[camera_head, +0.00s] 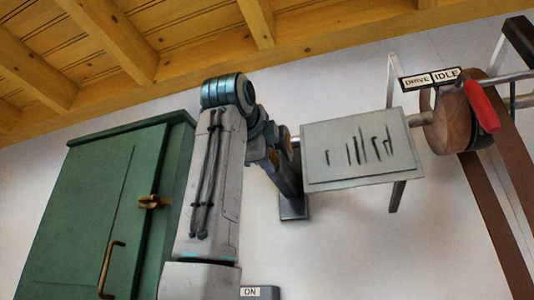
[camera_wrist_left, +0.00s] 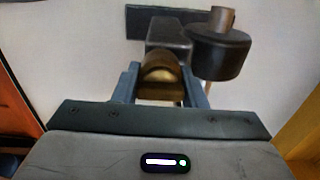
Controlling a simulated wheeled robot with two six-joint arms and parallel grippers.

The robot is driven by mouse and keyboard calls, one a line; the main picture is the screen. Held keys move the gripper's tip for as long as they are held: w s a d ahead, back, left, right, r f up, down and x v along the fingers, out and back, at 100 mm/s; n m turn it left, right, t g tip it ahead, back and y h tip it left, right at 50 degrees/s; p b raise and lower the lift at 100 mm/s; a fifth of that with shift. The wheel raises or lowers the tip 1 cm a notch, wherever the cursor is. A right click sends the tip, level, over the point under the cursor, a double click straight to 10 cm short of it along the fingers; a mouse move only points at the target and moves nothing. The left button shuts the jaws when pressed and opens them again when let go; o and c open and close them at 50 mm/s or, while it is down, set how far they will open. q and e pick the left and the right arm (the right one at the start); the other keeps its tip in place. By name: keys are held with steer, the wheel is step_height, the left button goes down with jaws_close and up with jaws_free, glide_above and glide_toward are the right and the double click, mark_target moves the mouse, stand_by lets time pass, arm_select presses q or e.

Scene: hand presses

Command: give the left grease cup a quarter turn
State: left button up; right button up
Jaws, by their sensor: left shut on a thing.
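The left grease cup (camera_wrist_left: 160,68) is a rounded brass cap in the middle of the left wrist view, in front of a dark bearing block (camera_wrist_left: 170,32). My left gripper (camera_wrist_left: 158,84) has its two blue-grey fingers on either side of the cup and is shut on it. The cup's lower part is partly hidden between the fingers. In the head view my left arm rises from the bottom and its gripper (camera_head: 278,148) is at the dark wall bracket (camera_head: 289,185); the cup cannot be made out clearly there. My right gripper is in neither view.
A dark round collar (camera_wrist_left: 220,55) is close right of the cup. A grey plate (camera_head: 362,150) hangs right of my gripper. Further right are a wooden pulley (camera_head: 445,122), a red handle (camera_head: 482,106) and a brown belt (camera_head: 498,215). A green cabinet (camera_head: 85,215) stands left.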

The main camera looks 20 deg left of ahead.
arm_select(q)
steer(key=shift+r, duration=0.1)
steer(key=o, duration=1)
steer(key=shift+c, duration=0.2)
steer(key=shift+w, duration=0.15)
steer(key=shift+s+f+b, duration=0.25)
steer(key=shift+s+b, duration=0.2)
steer(key=shift+s, duration=0.1)
steer(key=s+b, duration=0.4)
steer(key=s, duration=0.5)
steer(key=shift+s+a+r, duration=0.15)
steer(key=shift+s+a, duration=0.1)
steer(key=shift+s, duration=0.1)
